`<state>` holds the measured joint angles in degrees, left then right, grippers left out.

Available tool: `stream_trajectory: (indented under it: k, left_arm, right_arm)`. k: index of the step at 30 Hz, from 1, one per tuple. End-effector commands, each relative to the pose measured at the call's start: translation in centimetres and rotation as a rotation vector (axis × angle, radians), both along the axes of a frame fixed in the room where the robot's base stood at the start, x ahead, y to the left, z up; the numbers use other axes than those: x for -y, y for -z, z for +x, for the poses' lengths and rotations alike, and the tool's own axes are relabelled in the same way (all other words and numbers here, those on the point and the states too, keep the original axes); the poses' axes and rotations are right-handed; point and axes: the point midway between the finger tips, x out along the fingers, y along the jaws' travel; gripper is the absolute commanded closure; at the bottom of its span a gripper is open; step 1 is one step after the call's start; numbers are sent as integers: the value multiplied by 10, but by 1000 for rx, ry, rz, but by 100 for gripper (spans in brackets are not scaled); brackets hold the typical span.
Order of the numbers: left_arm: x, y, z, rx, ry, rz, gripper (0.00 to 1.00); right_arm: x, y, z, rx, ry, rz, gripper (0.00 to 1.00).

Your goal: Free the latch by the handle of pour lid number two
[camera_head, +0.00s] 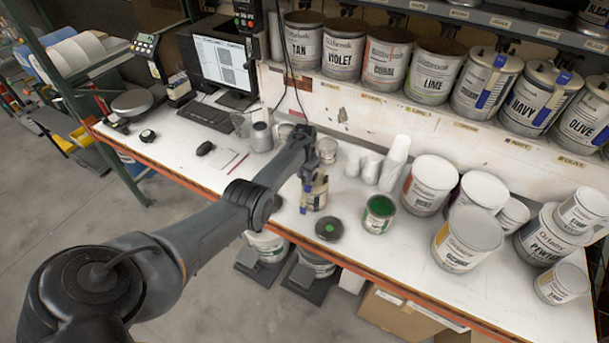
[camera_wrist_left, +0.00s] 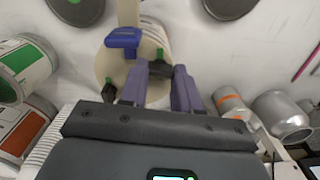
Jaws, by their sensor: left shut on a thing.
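A small cream can with a pour lid (camera_head: 314,193) stands on the white bench near its front edge. In the left wrist view its round beige lid (camera_wrist_left: 109,62) shows from above, with a blue piece (camera_wrist_left: 122,39) at one side and small green marks. My left gripper (camera_head: 306,174) is over this can. In the left wrist view its two purple-grey fingers (camera_wrist_left: 159,82) are shut on a small black part (camera_wrist_left: 160,67) of the lid. The fingers hide much of that part, so I cannot tell whether the latch is freed. My right gripper is not in view.
An open can of green paint (camera_head: 379,213) and a dark round lid (camera_head: 329,228) are close by on the right. White cups (camera_head: 396,160) and several paint cans (camera_head: 466,239) stand farther right. A monitor (camera_head: 222,62) is at the back left.

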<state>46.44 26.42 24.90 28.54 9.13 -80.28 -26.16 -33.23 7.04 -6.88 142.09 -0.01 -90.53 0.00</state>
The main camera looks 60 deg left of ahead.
Motion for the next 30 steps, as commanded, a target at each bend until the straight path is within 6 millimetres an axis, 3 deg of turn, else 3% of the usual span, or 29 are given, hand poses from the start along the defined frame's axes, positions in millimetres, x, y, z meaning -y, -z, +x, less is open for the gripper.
stream_trajectory:
  k: [6, 7, 12, 30]
  left_arm:
    - [0, -1, 0, 1, 0, 0, 99]
    - [0, -1, 0, 1, 1, 0, 67]
    - [0, 0, 0, 0, 1, 0, 43]
    - [0, 1, 0, -2, 61, -1, 43]
  right_arm:
    - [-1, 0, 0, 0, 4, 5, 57]
    - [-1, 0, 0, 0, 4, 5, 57]
    - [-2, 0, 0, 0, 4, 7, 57]
    - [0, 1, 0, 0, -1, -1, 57]
